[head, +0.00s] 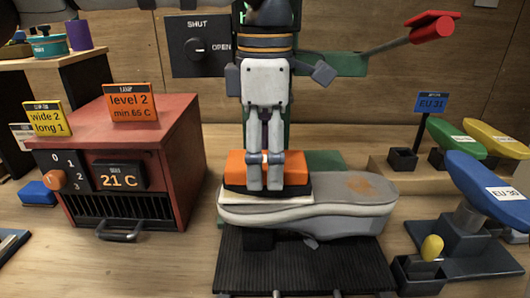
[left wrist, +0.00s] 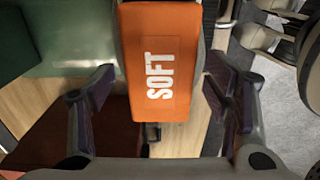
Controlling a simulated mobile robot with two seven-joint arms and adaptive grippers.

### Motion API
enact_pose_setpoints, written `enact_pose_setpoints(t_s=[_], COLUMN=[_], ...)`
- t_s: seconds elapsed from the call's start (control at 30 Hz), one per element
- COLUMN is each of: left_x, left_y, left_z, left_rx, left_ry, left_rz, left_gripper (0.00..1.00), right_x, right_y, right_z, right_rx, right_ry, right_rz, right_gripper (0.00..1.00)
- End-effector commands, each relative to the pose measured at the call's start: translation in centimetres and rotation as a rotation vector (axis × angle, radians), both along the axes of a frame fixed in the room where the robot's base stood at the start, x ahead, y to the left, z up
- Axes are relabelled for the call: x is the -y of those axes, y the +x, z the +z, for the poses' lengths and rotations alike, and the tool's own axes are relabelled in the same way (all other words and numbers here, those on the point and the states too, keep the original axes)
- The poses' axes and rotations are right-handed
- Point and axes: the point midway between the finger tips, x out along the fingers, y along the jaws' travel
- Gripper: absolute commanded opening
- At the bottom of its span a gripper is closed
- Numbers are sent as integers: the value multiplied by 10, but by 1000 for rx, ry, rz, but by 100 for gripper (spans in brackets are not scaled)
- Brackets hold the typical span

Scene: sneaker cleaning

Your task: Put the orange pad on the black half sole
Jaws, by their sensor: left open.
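The orange pad (head: 237,165), a block, sits over the left end of a grey shoe sole (head: 330,208). A thin dark layer shows under the pad; I cannot tell whether it is the black half sole. My left gripper (head: 265,187) points down at the pad, its fingers partly covering it. My right gripper is not in view.
A red heater box (head: 130,150) reading 21 C stands to the left. A black ribbed mat (head: 300,270) lies in front of the sole. Blue, green and yellow shoe forms (head: 485,185) crowd the right.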

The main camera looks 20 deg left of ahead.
Motion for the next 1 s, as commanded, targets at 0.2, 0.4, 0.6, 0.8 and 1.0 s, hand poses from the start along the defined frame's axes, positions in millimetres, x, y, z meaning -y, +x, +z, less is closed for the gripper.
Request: enact_pose_setpoints(t_s=[0.2, 0.4, 0.6, 0.8, 1.0], left_x=[0, 1, 1, 0, 0], left_y=[1, 1, 1, 0, 0], left_z=[16, 68, 110, 123, 123], left_rx=[4, 4, 1, -1, 0], left_ry=[0, -3, 0, 0, 0], left_rz=[2, 0, 0, -1, -1], left_gripper=[71, 71, 71, 71, 71], right_x=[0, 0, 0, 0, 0], right_y=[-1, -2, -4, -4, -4], right_z=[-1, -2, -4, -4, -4], right_rx=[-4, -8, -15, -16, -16], right_ry=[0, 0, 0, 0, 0], right_rz=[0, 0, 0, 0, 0], right_gripper=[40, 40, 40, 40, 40])
